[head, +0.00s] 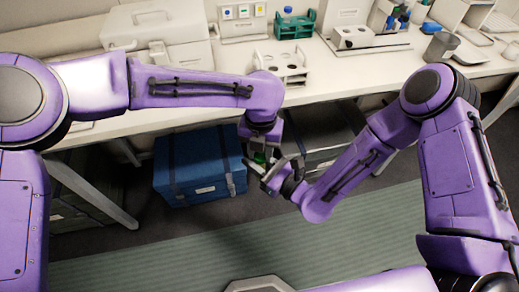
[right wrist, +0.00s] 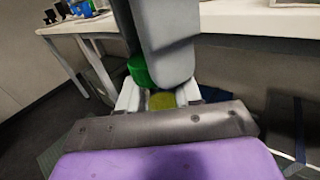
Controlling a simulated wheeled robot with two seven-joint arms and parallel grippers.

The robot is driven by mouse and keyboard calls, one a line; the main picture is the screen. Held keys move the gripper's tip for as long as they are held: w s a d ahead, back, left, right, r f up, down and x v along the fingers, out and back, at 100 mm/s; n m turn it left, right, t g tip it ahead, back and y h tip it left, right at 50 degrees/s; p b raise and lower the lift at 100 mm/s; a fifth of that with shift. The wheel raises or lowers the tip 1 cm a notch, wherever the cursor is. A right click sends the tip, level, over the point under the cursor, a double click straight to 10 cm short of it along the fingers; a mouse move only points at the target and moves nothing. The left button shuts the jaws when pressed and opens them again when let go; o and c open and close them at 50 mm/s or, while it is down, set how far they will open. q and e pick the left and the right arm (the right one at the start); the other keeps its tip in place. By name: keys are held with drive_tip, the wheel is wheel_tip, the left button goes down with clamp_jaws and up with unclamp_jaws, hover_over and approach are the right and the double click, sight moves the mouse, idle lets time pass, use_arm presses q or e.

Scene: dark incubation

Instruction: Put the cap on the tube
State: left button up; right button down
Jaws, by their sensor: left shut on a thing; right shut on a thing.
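A green cap (head: 259,157) shows at the tip of my left gripper (head: 261,146), which is shut on it in front of the bench. In the right wrist view the cap (right wrist: 138,70) sits beside the grey fingers of my left gripper (right wrist: 165,45). My right gripper (head: 274,173) is just below it. In the right wrist view the pale fingertips of my right gripper (right wrist: 160,97) are shut on a yellow-green thing, apparently the tube (right wrist: 162,101). The cap appears above and left of the tube there. Most of the tube is hidden, and I cannot tell whether they touch.
The white bench (head: 215,118) runs behind my arms. A white rack (head: 283,68) and a green rack (head: 295,25) stand on it. A blue box (head: 200,165) and a grey case (head: 325,135) are beneath. The green mat (head: 200,240) in front is clear.

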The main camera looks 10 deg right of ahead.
use_arm(q)
drive_tip(key=m, duration=0.6)
drive_tip(key=shift+m, duration=0.4)
drive_tip(key=m, duration=0.4)
drive_tip(key=shift+s+d+m, duration=0.1)
drive_tip(key=shift+m, duration=0.3)
drive_tip(key=o, duration=1.1)
drive_tip(key=shift+s, duration=0.1)
wheel_tip(320, 180, up, 12)
